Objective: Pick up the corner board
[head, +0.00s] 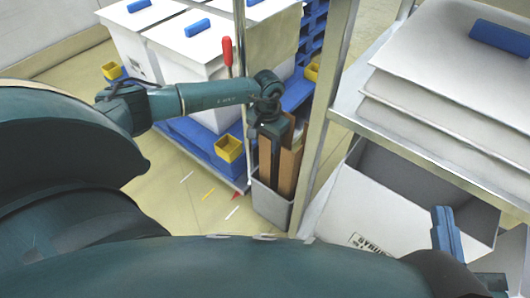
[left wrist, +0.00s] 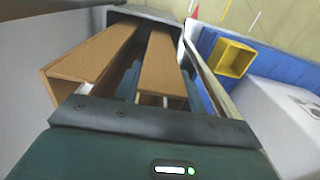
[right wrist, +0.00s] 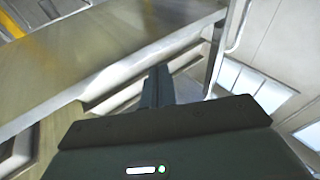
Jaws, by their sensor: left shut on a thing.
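Brown corner boards (head: 290,168) stand upright in a narrow grey bin (head: 270,206) beside the metal post. In the left wrist view, two boards show: one at the left (left wrist: 95,55) and one in the middle (left wrist: 160,65). My left gripper (head: 268,130) is at the top of the boards, its fingers on either side of the middle board, shut on it. The board's lower part is hidden in the bin. My right gripper (head: 446,230) is at the lower right, by the white box; its fingers (right wrist: 158,85) are together with nothing between them.
A metal shelf (head: 430,130) with stacked white lids stands at the right, an open white box (head: 370,205) below it. A red-handled tool (head: 227,52) stands behind my left arm.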

